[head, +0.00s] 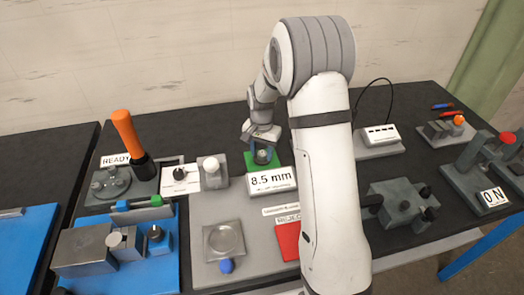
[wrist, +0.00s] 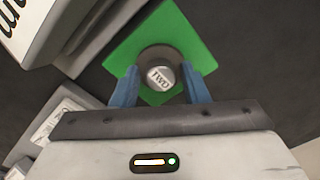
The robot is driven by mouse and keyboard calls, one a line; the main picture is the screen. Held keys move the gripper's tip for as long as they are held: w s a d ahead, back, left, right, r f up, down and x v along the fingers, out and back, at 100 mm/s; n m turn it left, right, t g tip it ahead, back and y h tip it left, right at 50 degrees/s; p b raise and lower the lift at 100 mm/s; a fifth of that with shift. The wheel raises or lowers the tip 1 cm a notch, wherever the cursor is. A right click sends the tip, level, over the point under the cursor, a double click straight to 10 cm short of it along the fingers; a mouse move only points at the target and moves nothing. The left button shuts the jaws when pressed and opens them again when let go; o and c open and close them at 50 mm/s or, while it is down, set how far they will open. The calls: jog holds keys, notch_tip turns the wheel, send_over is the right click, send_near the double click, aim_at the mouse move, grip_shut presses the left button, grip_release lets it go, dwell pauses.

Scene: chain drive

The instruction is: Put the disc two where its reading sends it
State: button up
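Disc two (wrist: 160,77) shows in the wrist view as a dark round disc with a silver knob marked TWO. It sits over a green square pad (wrist: 121,62). My gripper (wrist: 161,82) points down at it, with one blue finger on each side of the knob and a small gap visible, so it looks open. In the head view my gripper (head: 262,152) is low over the green pad (head: 250,167). The reading card (head: 271,179) in front of the pad says 8.5 mm. A red pad (head: 287,241) with a partly hidden label starting REJE lies nearer, beside my arm.
A grey plate with a round dish (head: 223,240) and a blue knob (head: 227,266) lie front left of the red pad. A white-knobbed block (head: 211,171) stands left of the green pad. An orange-handled tool (head: 131,140) rises at far left. My arm hides the table's middle.

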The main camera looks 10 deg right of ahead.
aim_at(262, 154)
jog(key=shift+o, duration=0.7)
jog(key=shift+r, duration=0.1)
jog(key=shift+r, duration=0.2)
notch_tip(262, 154, up, 11)
jog(key=s+r+n, duration=0.2)
jog(key=s+r, duration=0.3)
jog(key=s, duration=0.2)
jog(key=s+n+t, duration=0.3)
jog(key=s+n, duration=0.2)
jog(key=s, duration=1.6)
jog(key=shift+s+d+r+b, duration=0.2)
jog(key=shift+d+b, duration=0.05)
jog(key=shift+b, duration=0.05)
